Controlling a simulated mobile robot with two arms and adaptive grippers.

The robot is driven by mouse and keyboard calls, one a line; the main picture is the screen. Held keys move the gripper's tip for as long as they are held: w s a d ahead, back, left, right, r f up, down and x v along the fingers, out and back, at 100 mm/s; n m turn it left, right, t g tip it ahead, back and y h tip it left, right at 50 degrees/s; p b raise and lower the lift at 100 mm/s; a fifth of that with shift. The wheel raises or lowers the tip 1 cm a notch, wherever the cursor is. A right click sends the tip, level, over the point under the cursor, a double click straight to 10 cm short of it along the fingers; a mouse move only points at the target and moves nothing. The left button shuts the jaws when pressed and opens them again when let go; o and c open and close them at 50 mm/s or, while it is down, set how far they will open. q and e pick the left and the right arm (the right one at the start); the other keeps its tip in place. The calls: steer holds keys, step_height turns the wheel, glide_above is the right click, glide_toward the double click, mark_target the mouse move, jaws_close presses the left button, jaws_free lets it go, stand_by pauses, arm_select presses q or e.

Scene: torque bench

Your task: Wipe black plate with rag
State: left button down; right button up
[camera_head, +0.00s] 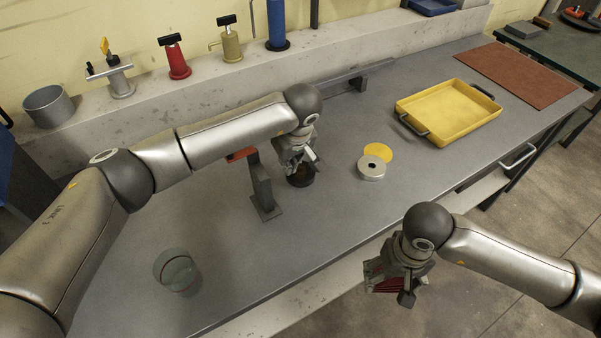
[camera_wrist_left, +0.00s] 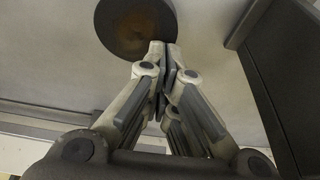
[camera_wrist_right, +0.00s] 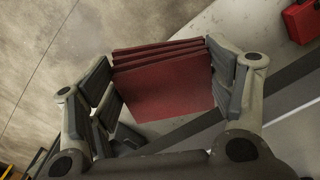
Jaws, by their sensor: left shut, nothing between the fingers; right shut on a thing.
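The black plate (camera_head: 301,179) is a dark round piece with a brownish middle, lying on the grey bench. It also shows in the left wrist view (camera_wrist_left: 135,28), partly cut off by the frame edge. My left gripper (camera_head: 312,163) is shut and empty, pointing down close to the plate; its fingertips overlap the plate's edge in the left wrist view, and I cannot tell if they touch. My right gripper (camera_wrist_right: 165,85) is shut on the rag (camera_wrist_right: 170,88), a red folded cloth. It holds the rag (camera_head: 376,279) in the air off the bench's front edge.
A grey upright bracket (camera_head: 263,188) stands left of the plate. A metal ring (camera_head: 371,172) and yellow disc (camera_head: 379,151) lie to its right. A yellow tray (camera_head: 449,110) is farther right, and a clear glass (camera_head: 177,271) stands at front left. The front middle of the bench is bare.

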arm_select(q)
steer(key=shift+f+b, duration=0.45)
steer(key=shift+f, duration=0.05)
arm_select(e)
steer(key=shift+f, duration=0.5)
arm_select(q)
steer(key=shift+r, duration=0.1)
steer(key=shift+r+p, duration=1.15)
steer(key=shift+r, duration=1.8)
arm_select(e)
steer(key=shift+r, duration=1.2)
arm_select(q)
step_height(320, 180, up, 11)
glide_above(296, 182)
steer(key=shift+r, duration=0.35)
